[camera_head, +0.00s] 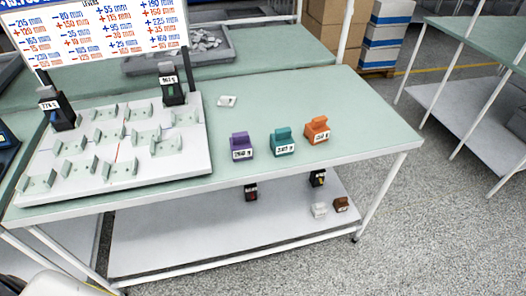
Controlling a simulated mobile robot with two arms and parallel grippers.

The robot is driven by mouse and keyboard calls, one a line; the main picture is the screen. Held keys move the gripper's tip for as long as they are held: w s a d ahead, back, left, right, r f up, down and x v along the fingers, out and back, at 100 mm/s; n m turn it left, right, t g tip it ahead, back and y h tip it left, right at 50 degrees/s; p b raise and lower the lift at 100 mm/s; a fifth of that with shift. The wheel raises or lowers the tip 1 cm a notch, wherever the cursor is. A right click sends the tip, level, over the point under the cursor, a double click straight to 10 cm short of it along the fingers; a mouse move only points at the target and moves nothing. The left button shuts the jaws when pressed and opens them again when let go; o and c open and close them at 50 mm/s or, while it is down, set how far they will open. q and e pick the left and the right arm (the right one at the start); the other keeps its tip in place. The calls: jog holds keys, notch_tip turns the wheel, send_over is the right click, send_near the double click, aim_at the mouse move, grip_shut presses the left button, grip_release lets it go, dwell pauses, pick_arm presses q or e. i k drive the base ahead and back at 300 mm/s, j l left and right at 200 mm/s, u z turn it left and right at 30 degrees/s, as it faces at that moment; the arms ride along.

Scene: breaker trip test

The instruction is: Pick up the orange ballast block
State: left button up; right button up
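The orange ballast block (317,130) stands upright on the green tabletop (330,90), toward its right end. It has a white label on its front and a stepped top. A teal block (282,142) stands just to its left, and a purple block (241,146) stands further left; both carry white labels. The three blocks stand apart from one another. Neither of my grippers shows in the head view, so nothing is seen touching the orange block.
A white board (120,185) with several pale brackets and two dark labelled blocks fills the table's left. A small white piece (227,101) lies behind the purple block. The lower shelf (200,235) holds several small blocks. The tabletop right of the orange block is clear.

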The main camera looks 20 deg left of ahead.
aim_at(317, 130)
jog(key=k+j+u, duration=0.1)
jog(key=u, duration=1.4)
jog(key=z, duration=1.5)
jog(key=i+j+z, duration=0.1)
jog(key=j+z, duration=0.3)
jog(key=i+j+z, duration=0.1)
jog(key=z, duration=0.3)
jog(key=j+z, duration=0.45)
